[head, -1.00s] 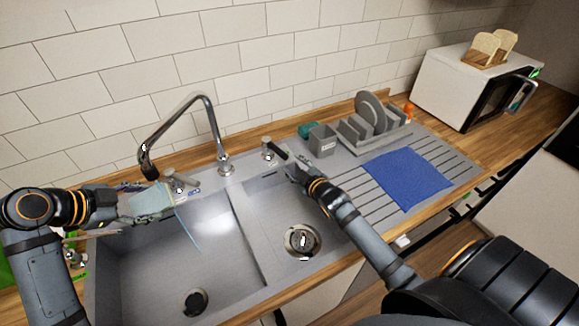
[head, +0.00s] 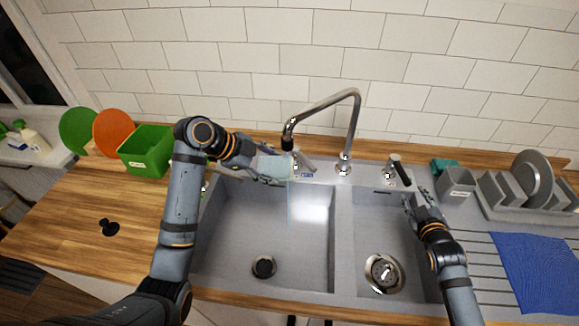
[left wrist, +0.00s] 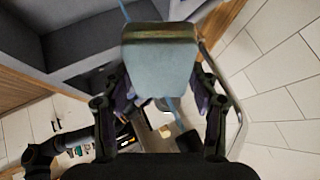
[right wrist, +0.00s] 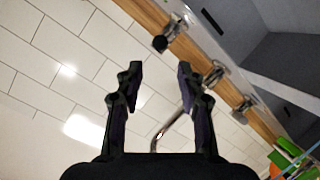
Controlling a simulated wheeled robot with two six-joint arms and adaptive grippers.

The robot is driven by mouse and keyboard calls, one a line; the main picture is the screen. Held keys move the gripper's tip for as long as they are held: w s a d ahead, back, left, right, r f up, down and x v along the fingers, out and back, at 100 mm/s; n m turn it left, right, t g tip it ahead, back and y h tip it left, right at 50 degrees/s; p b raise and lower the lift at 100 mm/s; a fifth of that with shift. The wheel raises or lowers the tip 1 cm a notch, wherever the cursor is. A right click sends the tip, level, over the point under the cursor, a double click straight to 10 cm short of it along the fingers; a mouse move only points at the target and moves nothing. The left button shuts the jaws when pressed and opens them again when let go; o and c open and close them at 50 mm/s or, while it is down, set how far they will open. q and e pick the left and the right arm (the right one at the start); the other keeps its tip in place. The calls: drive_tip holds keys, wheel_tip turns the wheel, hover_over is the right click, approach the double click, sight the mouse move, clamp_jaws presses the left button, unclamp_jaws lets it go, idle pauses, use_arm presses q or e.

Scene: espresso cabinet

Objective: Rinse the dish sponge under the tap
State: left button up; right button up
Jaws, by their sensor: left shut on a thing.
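The light blue dish sponge (head: 272,166) is just below the tap's spout (head: 287,143), over the back of the left basin (head: 250,215). My left gripper (head: 268,174) is shut on the sponge; the left wrist view shows the sponge (left wrist: 160,62) between both fingers. A thin blue water stream (head: 289,205) drops beside the sponge's right end into the basin. In the left wrist view, water shows beyond both ends of the sponge. My right gripper (head: 412,200) is open and empty in the right wrist view (right wrist: 158,80), just in front of the black lever (head: 402,172).
The right basin holds a drain strainer (head: 384,273). A dish rack (head: 510,195) with plates and a blue cloth (head: 540,268) are at the right. A green bin (head: 146,152) stands on the left counter, with a black knob (head: 108,228) in front.

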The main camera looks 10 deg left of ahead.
sight(400, 169)
drive_tip(key=shift+f, duration=0.1)
clamp_jaws()
wheel_tip(400, 169, down, 6)
drive_tip(key=w+d+f+m+g+y, duration=0.1)
drive_tip(key=d+m+g+y, duration=0.15)
drive_tip(key=m+y, duration=0.45)
drive_tip(key=d+r+m+t, duration=0.1)
drive_tip(key=d+r+m, duration=0.1)
drive_tip(key=d+m, duration=0.1)
drive_tip(key=d+r+m+t, duration=0.1)
drive_tip(key=d+r+m, duration=0.1)
drive_tip(key=d+m, duration=0.1)
drive_tip(key=d+r+m+t+y, duration=0.1)
drive_tip(key=d+r+m, duration=0.1)
drive_tip(key=m, duration=0.3)
drive_tip(key=shift+w+d+t, duration=0.15)
drive_tip(key=shift+d+t, duration=0.1)
drive_tip(key=shift+d, duration=0.6)
drive_tip(key=x, duration=1)
drive_tip(key=a, duration=0.2)
drive_tip(key=s+a+f, duration=0.1)
drive_tip(key=a, duration=0.1)
